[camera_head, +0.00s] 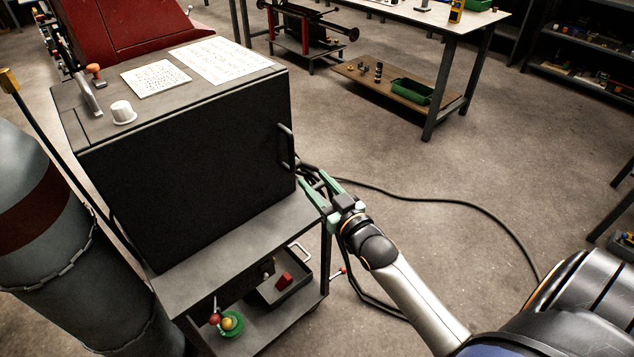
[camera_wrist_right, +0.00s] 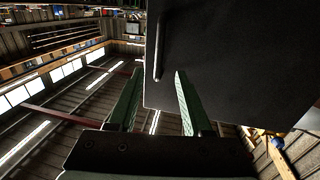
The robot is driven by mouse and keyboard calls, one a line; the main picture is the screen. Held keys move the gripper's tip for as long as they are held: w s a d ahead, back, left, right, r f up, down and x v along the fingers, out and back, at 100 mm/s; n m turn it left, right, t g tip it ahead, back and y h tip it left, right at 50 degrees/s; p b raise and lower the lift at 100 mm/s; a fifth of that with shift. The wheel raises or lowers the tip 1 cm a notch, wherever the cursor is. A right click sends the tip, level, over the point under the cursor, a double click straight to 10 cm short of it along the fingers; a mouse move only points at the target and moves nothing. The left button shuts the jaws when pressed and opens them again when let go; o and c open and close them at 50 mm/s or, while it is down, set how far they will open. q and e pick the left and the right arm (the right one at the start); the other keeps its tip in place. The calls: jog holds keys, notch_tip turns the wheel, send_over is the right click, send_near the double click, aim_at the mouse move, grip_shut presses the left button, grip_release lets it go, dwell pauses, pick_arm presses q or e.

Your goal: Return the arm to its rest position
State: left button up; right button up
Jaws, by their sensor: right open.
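My right arm (camera_head: 415,293) reaches in from the lower right in the head view. My right gripper (camera_head: 318,190) has green fingers and is open beside the right edge of a dark cabinet (camera_head: 190,165) on a cart. In the right wrist view the two green fingers (camera_wrist_right: 155,100) stand apart with nothing between them. The cabinet's dark face (camera_wrist_right: 230,60) and its handle (camera_wrist_right: 158,48) show beyond them. In the head view the handle (camera_head: 286,147) is just above and left of the fingers. I cannot tell whether a finger touches the cabinet. My left gripper is not in view.
The cart's lower shelf (camera_head: 270,335) holds a tray (camera_head: 282,283) and small coloured items. A grey gas cylinder (camera_head: 70,240) stands at the left. A black cable (camera_head: 450,200) runs over the floor. A workbench (camera_head: 400,15) stands at the back. Open floor (camera_head: 530,180) lies to the right.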

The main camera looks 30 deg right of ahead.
dwell(0.4)
jog(key=s+a+f+n+g+y+p, duration=0.1)
jog(key=s+a+f+g+p, duration=0.3)
jog(key=s, duration=0.7)
jog(key=s+a+f+n+g+y+p, duration=0.1)
jog(key=s+a+f+g+p, duration=0.3)
jog(key=s+a+f, duration=0.5)
jog(key=s+a+g+y, duration=0.1)
jog(key=s, duration=0.1)
jog(key=shift+s+a+p, duration=0.15)
jog(key=shift+s+p, duration=0.15)
